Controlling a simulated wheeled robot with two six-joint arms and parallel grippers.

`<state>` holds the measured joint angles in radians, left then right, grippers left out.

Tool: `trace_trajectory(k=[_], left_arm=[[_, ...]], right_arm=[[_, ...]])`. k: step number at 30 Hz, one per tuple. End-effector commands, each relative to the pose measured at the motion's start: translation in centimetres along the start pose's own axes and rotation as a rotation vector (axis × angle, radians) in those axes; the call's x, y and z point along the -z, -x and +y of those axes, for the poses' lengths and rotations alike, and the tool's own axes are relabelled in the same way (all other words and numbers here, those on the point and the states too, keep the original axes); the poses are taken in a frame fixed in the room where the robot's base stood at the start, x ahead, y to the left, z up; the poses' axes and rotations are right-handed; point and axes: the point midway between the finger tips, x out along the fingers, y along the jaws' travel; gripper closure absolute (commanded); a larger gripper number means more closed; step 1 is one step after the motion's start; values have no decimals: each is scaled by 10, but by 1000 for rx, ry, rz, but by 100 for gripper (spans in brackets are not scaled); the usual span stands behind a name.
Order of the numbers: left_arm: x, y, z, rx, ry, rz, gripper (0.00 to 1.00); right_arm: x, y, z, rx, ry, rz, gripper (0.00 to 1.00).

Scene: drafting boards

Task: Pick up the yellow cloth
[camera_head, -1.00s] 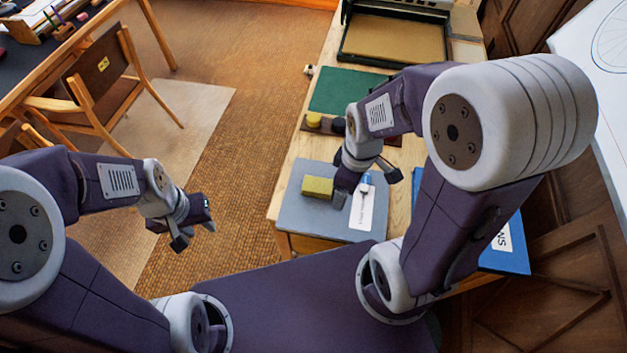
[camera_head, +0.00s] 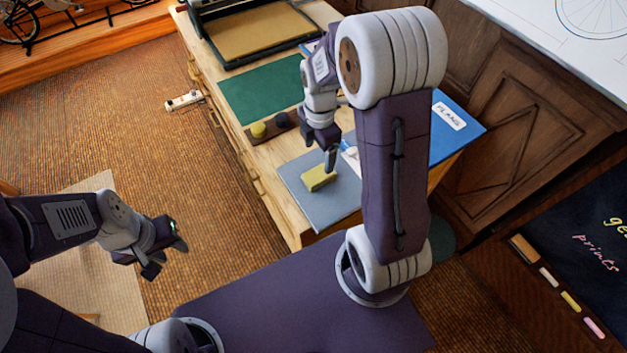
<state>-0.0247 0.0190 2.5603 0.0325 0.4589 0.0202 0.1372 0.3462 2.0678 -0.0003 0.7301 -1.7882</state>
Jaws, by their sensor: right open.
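The yellow cloth (camera_head: 319,179) is a small, block-like folded piece lying on a grey mat (camera_head: 340,208) near the front of the wooden table. My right gripper (camera_head: 329,158) is open and points down at the cloth's upper right edge. One finger overlaps that edge in the picture; I cannot tell whether it touches. The other finger is hard to make out. My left gripper (camera_head: 167,260) is open and empty, over the floor left of the table.
Behind the mat, a dark strip holds a yellow round piece (camera_head: 258,130) and dark ones. A green mat (camera_head: 258,95) and a black-rimmed tray (camera_head: 262,62) lie further back. A blue folder (camera_head: 452,138) lies right of my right arm.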

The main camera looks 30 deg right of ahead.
Motion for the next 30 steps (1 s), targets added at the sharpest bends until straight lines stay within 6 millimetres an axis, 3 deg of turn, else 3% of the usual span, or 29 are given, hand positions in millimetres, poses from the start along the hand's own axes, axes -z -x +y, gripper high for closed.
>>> trace_trajectory(k=[2,9,14,22,30], left_arm=[[0,0,0,0,0,0,64],[0,-6,0,0,0,0,64],[0,-6,0,0,0,1,64],[-1,-12,0,0,0,0,64],[-1,-12,0,0,0,0,64]], right_arm=[[-1,-1,0,-1,-3,0,20],[0,-36,-1,0,-2,0,20],[0,-41,-1,-1,-2,0,20],[5,-85,-4,1,-2,0,20],[4,-90,-4,-3,-2,0,20]])
